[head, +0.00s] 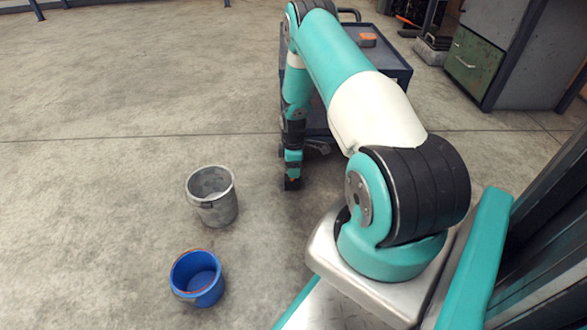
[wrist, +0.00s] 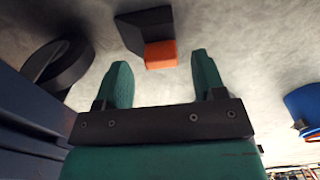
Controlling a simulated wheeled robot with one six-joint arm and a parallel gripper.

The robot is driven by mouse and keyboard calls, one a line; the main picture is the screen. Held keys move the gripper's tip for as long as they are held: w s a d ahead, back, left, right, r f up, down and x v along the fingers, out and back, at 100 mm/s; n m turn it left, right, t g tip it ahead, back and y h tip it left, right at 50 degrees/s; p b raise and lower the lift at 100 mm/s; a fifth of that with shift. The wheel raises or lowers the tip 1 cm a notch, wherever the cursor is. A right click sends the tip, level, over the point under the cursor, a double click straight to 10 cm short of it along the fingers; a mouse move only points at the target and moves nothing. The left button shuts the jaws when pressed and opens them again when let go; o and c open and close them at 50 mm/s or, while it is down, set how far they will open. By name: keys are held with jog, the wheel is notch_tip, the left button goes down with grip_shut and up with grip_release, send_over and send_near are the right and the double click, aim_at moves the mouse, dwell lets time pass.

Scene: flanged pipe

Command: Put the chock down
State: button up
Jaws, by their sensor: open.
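The chock, a black wedge-like block with an orange end (wrist: 160,53), lies on the concrete floor in the wrist view. My gripper (wrist: 160,62) is open, its two teal fingers standing apart. The chock appears just beyond the fingertips, with its orange end towards the gap between them. Neither finger visibly grips it. In the head view my gripper (head: 292,183) points down close to the floor beside the cart. A small dark shape is at its tip there, but I cannot tell chock from fingers.
A dark blue cart (head: 397,68) with an orange item (head: 368,40) on top stands behind my arm. Its caster wheel (wrist: 68,68) is left in the wrist view. A grey bucket (head: 222,209) and a blue bucket (head: 183,290) stand left. Floor further left is clear.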

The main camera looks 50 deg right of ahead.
notch_tip(320, 180, up, 9)
jog(key=p, duration=0.4)
jog(key=w+a+r+t+y, duration=0.1)
jog(key=w+a+r+y, duration=0.15)
jog(key=a+r, duration=2.15)
jog(key=s+a+r, duration=0.7)
jog(key=a+r, duration=0.1)
jog(key=a, duration=0.2)
jog(key=s+a+r+y, duration=0.1)
jog(key=s+a, duration=0.3)
jog(key=s, duration=0.4)
jog(key=s+a+r+m+g, duration=0.1)
jog(key=s+a+r, duration=0.2)
jog(key=s, duration=0.5)
jog(key=shift+a+r+y, duration=0.35)
jog(key=shift+r, duration=0.2)
